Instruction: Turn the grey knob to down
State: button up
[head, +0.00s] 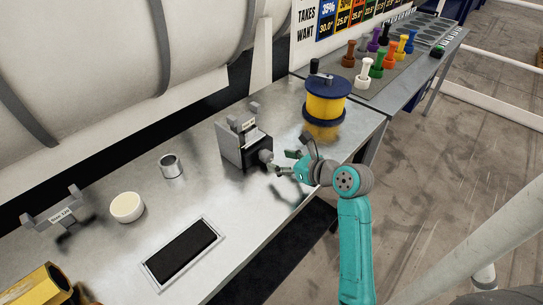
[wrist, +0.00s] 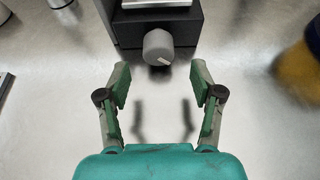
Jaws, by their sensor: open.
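The grey knob (wrist: 158,47) sticks out from the front of a dark block on a grey box (head: 240,147). In the wrist view a short white mark on its face slants toward the lower right. In the head view the knob (head: 266,157) is small, just left of my gripper. My gripper (wrist: 160,85) is open and empty, with its two green fingers spread to either side below the knob. The fingertips appear apart from it. In the head view my gripper (head: 281,171) is close in front of the box.
The metal bench (head: 200,205) holds a yellow spool with dark blue ends (head: 325,102) to the right of the box. A metal cup (head: 171,166), a cream round bowl (head: 127,207) and a black framed pad (head: 182,252) are to the left. Colored pegs (head: 376,64) stand on the far table.

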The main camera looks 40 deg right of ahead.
aim_at(270, 158)
jog(key=shift+x, duration=2.7)
jog(key=shift+a, duration=0.1)
jog(key=shift+c, duration=0.3)
jog(key=c, duration=1.1)
